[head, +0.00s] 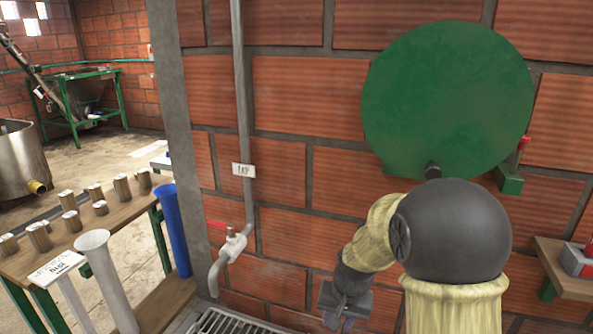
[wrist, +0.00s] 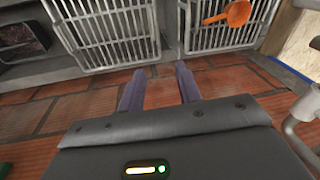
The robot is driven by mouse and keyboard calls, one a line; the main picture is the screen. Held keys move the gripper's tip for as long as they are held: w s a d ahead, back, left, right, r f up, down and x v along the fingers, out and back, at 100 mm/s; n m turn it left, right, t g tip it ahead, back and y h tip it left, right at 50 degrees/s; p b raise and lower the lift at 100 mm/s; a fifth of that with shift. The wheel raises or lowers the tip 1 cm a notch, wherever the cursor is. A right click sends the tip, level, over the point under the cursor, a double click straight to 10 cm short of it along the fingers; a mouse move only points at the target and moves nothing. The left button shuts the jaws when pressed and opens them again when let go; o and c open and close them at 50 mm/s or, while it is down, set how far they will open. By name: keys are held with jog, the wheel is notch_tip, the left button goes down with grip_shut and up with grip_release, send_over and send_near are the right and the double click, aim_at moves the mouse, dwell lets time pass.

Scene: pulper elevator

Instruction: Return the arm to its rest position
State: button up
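My arm (head: 455,240) reaches up at the lower right of the head view, in front of the brick wall, and bends down to the left. My gripper (head: 343,318) hangs low before the wall, to the right of the tap. In the wrist view the two purple-grey fingers of my gripper (wrist: 159,82) stand well apart. Nothing shows between them but brick wall. The fingertips are small and partly cut off in the head view.
A grey pipe with a red-handled tap (head: 232,244) runs down the wall. A floor grate (head: 230,322) lies below. A green disc (head: 447,98) is behind my arm. A wooden shelf (head: 565,270) is right. An orange object (wrist: 237,13) lies on the grating.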

jog(key=s+d+r+n+t+h, duration=0.1)
jog(key=s+d, duration=0.2)
jog(key=s, duration=0.3)
jog(key=s+d+r+n, duration=0.1)
jog(key=s+d+r, duration=0.15)
jog(key=s, duration=0.35)
jog(key=w+p+v, duration=0.3)
jog(key=p+v, duration=1)
jog(key=p, duration=0.1)
jog(key=shift+s+r+n, duration=0.3)
jog(key=shift+s+r, duration=0.05)
jog(key=shift+s, duration=0.15)
